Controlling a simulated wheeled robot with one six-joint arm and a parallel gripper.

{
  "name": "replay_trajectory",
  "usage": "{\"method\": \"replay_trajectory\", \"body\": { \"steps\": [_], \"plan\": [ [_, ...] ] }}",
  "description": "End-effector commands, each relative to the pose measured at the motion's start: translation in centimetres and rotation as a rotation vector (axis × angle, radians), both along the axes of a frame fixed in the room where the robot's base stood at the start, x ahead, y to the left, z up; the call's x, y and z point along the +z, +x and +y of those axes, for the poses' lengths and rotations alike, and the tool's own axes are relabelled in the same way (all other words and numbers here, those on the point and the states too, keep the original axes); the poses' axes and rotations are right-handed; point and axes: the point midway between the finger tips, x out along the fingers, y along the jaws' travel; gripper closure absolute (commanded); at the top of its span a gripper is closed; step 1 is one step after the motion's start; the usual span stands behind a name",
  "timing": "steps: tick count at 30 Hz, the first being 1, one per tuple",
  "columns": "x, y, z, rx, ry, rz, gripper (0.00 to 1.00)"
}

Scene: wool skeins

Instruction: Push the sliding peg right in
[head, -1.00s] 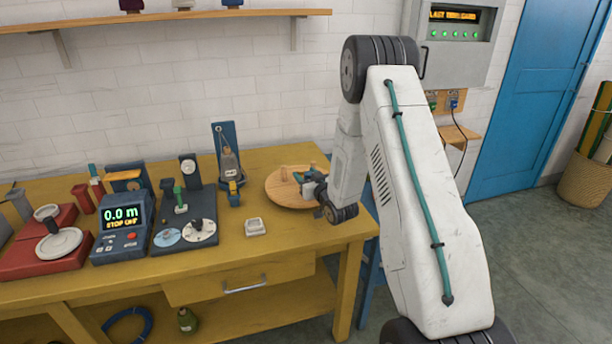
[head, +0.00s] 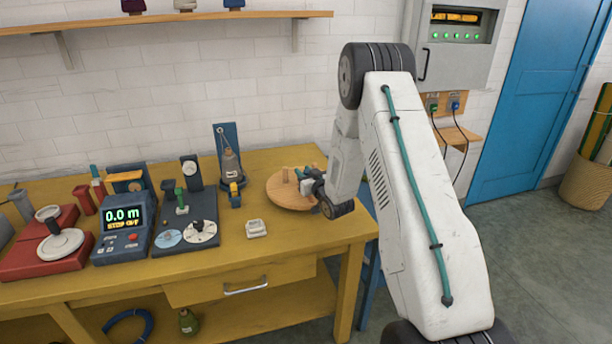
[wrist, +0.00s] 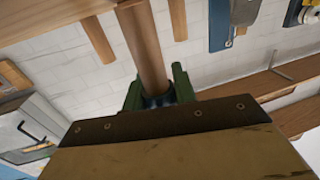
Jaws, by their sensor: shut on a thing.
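A round wooden disc (head: 280,198) lies on the yellow bench, with short wooden pegs standing on it; one peg (head: 285,174) shows clear of my gripper. My gripper (head: 308,180) is low over the right part of the disc. In the wrist view my gripper's green fingers (wrist: 158,92) are shut on a round wooden peg (wrist: 148,45), which runs up out of the jaws. Two other wooden pegs (wrist: 98,40) and (wrist: 177,18) stand apart from it. I cannot tell how far the held peg is slid in; its end is out of frame.
A weight-like object before a blue upright board (head: 230,165) stands left of the disc. A small pale box (head: 256,228) lies in front. Left of these are a dark stand, a display unit (head: 125,225) and red scales. The bench's right edge is close to my arm.

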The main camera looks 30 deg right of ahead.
Motion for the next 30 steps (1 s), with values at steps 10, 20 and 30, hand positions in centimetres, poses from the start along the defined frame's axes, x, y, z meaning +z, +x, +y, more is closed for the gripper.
{"method": "replay_trajectory", "body": {
  "steps": [10,20,30],
  "plan": [
    [0.0,0.0,0.0,-0.001,0.000,-0.001,0.51],
    [0.0,-2.2,0.1,-0.002,0.001,0.001,0.51],
    [0.0,-7.3,0.5,-0.002,0.001,0.001,0.51]
  ]
}}
